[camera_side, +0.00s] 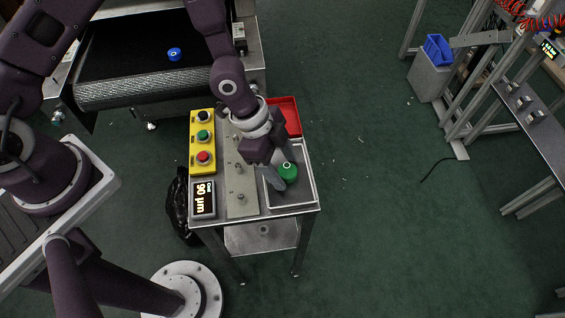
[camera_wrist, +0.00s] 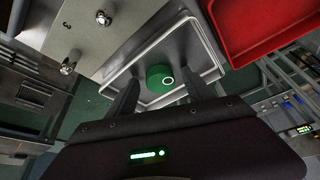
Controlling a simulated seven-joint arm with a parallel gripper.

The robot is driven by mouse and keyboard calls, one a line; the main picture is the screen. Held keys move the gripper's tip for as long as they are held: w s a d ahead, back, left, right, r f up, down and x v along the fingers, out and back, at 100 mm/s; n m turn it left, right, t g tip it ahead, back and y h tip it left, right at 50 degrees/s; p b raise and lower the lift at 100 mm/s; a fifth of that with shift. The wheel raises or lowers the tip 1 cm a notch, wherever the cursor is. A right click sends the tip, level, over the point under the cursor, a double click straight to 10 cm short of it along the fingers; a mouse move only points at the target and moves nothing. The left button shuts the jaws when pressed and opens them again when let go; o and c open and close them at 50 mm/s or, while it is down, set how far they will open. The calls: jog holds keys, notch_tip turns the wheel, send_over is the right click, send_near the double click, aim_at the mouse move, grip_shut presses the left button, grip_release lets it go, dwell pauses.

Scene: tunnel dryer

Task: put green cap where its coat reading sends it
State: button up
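The green cap (camera_side: 289,172) sits in the grey tray (camera_side: 312,190) on the right side of the cart. It also shows in the wrist view (camera_wrist: 158,74), between and just beyond my two fingers. My gripper (camera_side: 279,172) is open and points down over the tray, one finger on each side of the cap. I cannot tell whether the fingers touch it. The coat display (camera_side: 204,198) at the cart's front left reads "Coat 90 µm". A plate with upright pegs (camera_side: 240,204) lies left of the tray; a "3" shows on it in the wrist view.
A red tray (camera_side: 291,115) stands behind the grey tray. A yellow box (camera_side: 202,141) with black, green and red buttons is at the cart's left. A blue cap (camera_side: 174,54) lies on the black conveyor belt (camera_side: 125,60). A blue bin (camera_side: 437,50) stands far right.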

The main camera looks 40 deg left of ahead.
jog(key=v, duration=1.2)
jog(key=s+a+r+n+t+y, duration=0.2)
jog(key=a+r+n+y, duration=0.3)
jog(key=a+r, duration=0.6)
jog(key=s+a+r+n+t, duration=0.2)
jog(key=s+r+n, duration=0.7)
jog(key=s, duration=0.4)
jog(key=shift+s+a+r+h, duration=0.2)
jog(key=shift+a+r+h, duration=0.1)
jog(key=shift+a+r, duration=0.15)
